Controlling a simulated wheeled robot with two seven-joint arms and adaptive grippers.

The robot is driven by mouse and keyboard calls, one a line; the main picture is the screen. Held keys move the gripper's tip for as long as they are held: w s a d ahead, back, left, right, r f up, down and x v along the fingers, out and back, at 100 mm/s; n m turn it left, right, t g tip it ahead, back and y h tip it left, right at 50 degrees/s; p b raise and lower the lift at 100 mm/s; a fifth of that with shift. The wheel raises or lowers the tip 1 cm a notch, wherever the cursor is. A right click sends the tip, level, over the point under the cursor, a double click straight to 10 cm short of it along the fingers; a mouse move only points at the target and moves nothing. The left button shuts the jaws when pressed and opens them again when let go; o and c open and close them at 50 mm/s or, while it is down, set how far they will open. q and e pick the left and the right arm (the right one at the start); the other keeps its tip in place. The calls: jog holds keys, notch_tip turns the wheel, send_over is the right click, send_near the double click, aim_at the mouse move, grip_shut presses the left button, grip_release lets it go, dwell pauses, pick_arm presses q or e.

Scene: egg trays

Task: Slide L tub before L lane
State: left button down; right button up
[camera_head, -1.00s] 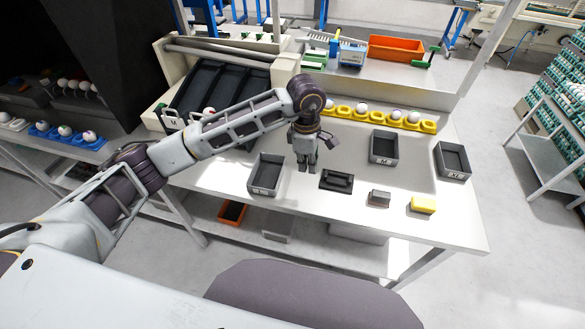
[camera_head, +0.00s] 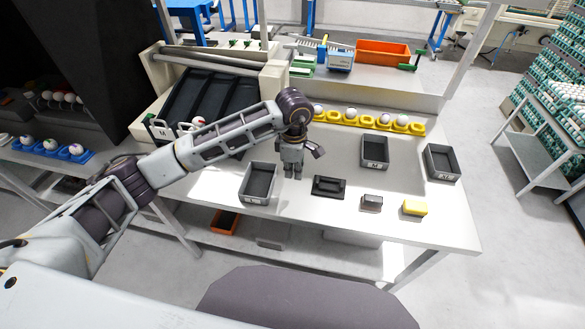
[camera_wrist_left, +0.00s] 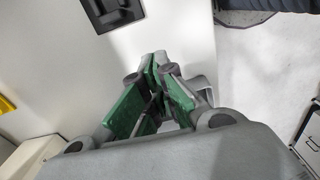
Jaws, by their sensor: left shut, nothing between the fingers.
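The L tub, taken to be the leftmost grey open tub (camera_head: 247,197), stands upright on the white table in the head view; its label is too small to read surely. My left gripper (camera_head: 292,174) points down just right of this tub, apart from it as far as I can see. It is shut and empty; its green fingers (camera_wrist_left: 158,85) show in the left wrist view. The sorter's dark sloping lanes (camera_head: 205,100) lie behind, partly covered by my left arm. Which lane is L I cannot tell. My right gripper is not in view.
A black tray (camera_head: 328,187), a small grey block (camera_head: 371,203) and a yellow block (camera_head: 415,208) lie right of the gripper. Two more grey tubs, a middle one (camera_head: 374,165) and a right one (camera_head: 456,175), stand behind them. A yellow egg rack (camera_head: 340,117) runs along the back.

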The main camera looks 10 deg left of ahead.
aim_at(281, 190)
pick_arm(q)
notch_tip(281, 190, down, 8)
jog(key=shift+r+p, duration=0.1)
jog(key=shift+p, duration=0.4)
jog(key=shift+a+r+p, duration=0.15)
jog(key=shift+a+p, duration=0.25)
jog(key=shift+a, duration=0.7)
jog(key=shift+w+a, duration=0.1)
jog(key=shift+a, duration=0.95)
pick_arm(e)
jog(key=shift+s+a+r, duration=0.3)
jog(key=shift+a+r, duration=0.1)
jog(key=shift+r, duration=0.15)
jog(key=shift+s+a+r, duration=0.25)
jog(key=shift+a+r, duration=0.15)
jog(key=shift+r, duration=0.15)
